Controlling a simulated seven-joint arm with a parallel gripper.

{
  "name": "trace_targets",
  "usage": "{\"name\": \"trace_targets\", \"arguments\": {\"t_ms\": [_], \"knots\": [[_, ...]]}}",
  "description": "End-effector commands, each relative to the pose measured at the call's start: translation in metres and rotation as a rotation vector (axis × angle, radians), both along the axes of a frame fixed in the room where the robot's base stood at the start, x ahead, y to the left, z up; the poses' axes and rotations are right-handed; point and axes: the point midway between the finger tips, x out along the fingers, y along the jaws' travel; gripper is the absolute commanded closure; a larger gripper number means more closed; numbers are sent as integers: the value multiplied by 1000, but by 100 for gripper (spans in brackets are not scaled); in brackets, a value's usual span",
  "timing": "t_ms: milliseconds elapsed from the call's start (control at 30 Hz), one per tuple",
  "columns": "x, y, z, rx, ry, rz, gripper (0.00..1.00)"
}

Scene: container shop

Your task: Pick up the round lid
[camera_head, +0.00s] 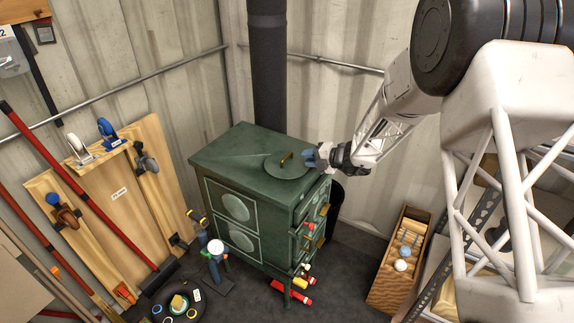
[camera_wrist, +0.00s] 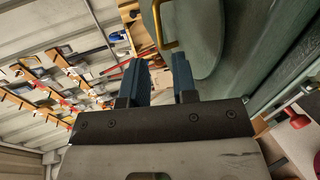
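The round lid (camera_head: 284,171) is a flat green disc with a brass handle (camera_head: 287,159), lying on top of the green stove (camera_head: 233,152). In the wrist view the lid (camera_wrist: 204,38) and its upright brass handle (camera_wrist: 158,28) show at the top, beyond the fingertips. My gripper (camera_head: 313,158) is just right of the lid, near the right edge of the stove top. In the wrist view my gripper (camera_wrist: 161,65) has its two blue fingers apart with nothing between them. The handle looks apart from the fingers.
A dark stovepipe (camera_head: 268,75) rises behind the stove. A wooden box (camera_head: 383,290) with balls stands on the floor at right. Wooden boards (camera_head: 122,200) with tools lean at left. The stove top left of the lid is clear.

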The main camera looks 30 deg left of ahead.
Motion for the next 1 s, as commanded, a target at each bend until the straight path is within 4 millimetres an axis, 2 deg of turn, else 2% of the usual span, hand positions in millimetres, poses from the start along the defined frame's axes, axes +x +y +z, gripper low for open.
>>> {"name": "trace_targets", "arguments": {"t_ms": [333, 700, 1000], "knots": [[0, 1, -1, 0, 3, -1, 74], [-1, 23, -9, 0, 2, -1, 74], [-1, 25, -9, 0, 2, -2, 74]]}}
